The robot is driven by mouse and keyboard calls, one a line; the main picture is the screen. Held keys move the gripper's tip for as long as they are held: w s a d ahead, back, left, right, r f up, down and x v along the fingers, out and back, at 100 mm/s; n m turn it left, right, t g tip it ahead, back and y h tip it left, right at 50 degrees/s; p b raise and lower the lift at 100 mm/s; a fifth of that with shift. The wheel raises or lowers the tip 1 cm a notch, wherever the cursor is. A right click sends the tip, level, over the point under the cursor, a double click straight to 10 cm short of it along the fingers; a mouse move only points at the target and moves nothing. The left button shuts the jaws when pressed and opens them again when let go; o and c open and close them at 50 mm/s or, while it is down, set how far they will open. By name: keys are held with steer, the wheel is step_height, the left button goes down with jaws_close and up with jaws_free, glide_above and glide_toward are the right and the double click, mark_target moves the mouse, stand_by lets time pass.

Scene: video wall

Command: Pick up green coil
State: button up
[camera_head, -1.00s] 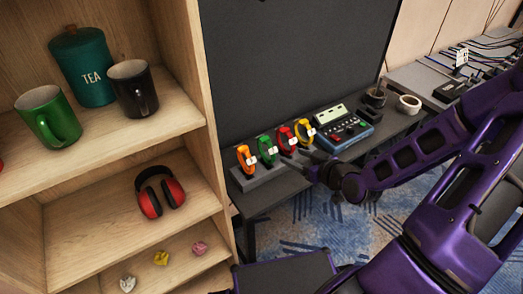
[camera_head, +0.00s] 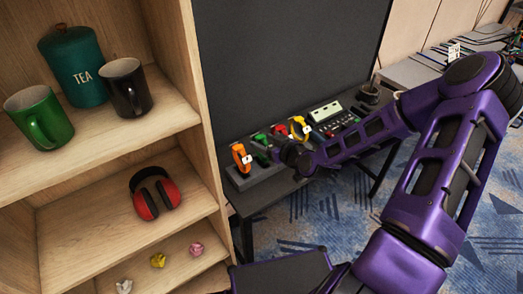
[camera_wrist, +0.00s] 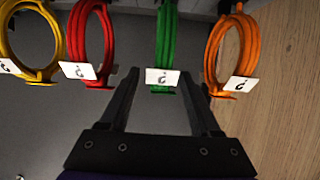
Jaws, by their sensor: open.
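The green coil (camera_wrist: 167,40) hangs upright in the wrist view with a white tag (camera_wrist: 162,77) at its lower end. It is seen nearly edge-on. My gripper (camera_wrist: 160,88) is open, with one finger on each side of the green coil's tag. I cannot tell whether the fingers touch the coil. In the head view the green coil (camera_head: 261,139) stands in the grey holder and is partly hidden by my gripper (camera_head: 268,150).
The orange coil (camera_wrist: 238,45) is close on the right of the green one, and the red coil (camera_wrist: 91,45) and yellow coil (camera_wrist: 30,40) are on the left. A wooden shelf (camera_head: 150,135) with mugs and red earmuffs stands left of the holder.

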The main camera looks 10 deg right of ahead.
steer(key=x, duration=0.5)
steer(key=shift+r, duration=0.1)
jaws_close()
